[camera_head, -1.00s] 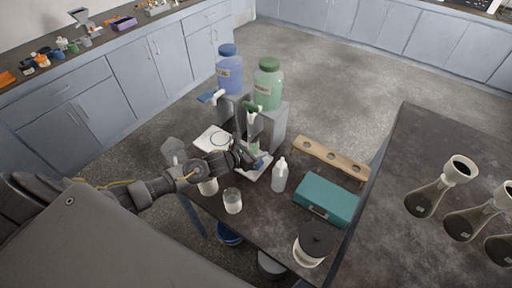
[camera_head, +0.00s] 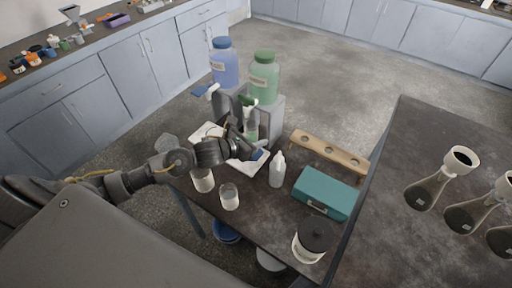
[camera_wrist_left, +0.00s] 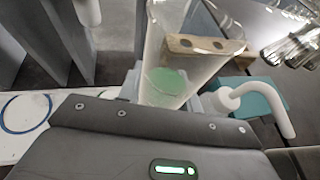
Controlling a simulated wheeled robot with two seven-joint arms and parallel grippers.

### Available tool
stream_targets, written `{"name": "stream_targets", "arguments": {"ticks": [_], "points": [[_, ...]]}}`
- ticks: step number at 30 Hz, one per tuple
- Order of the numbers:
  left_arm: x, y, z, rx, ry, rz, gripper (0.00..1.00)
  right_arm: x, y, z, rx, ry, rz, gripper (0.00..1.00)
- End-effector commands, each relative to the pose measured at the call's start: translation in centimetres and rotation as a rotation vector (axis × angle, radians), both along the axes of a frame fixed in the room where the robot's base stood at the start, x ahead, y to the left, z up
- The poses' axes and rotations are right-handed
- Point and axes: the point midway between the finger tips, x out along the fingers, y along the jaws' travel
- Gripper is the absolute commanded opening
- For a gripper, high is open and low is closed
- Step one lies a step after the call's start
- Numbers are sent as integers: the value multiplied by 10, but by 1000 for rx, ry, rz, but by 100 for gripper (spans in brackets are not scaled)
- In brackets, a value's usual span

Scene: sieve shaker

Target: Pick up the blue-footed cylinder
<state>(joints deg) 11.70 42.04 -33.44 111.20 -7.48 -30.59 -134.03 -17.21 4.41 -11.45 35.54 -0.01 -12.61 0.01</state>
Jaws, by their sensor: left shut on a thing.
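My left gripper (camera_head: 247,149) is at the white pad in front of the dispensers, shut on a clear cylinder. In the left wrist view the cylinder (camera_wrist_left: 182,62) stands up in front of the gripper's edge, with pale green liquid low inside. In the head view a bit of the cylinder (camera_head: 251,132) shows above the fingers, below the green dispenser's spout. A blue part, which looks like its foot (camera_head: 258,155), shows beside the fingers. Whether the foot touches the pad is hidden. My right gripper is out of view.
A white wash bottle (camera_head: 277,170) stands close right of the gripper, with a teal box (camera_head: 325,194) and wooden rack (camera_head: 328,150) beyond. Two beakers (camera_head: 229,197) (camera_head: 203,181) stand in front. Blue (camera_head: 224,65) and green (camera_head: 264,78) dispenser jars rise behind.

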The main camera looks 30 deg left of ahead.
Motion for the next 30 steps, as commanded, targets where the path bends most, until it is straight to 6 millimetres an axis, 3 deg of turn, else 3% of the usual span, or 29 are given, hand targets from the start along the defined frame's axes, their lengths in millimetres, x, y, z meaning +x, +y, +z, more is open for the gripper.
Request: {"name": "stream_targets", "arguments": {"ticks": [12,30], "points": [[1,0,40,0,-3,0,6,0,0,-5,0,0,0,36],[0,0,58,1,-1,1,6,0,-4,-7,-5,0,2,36]]}}
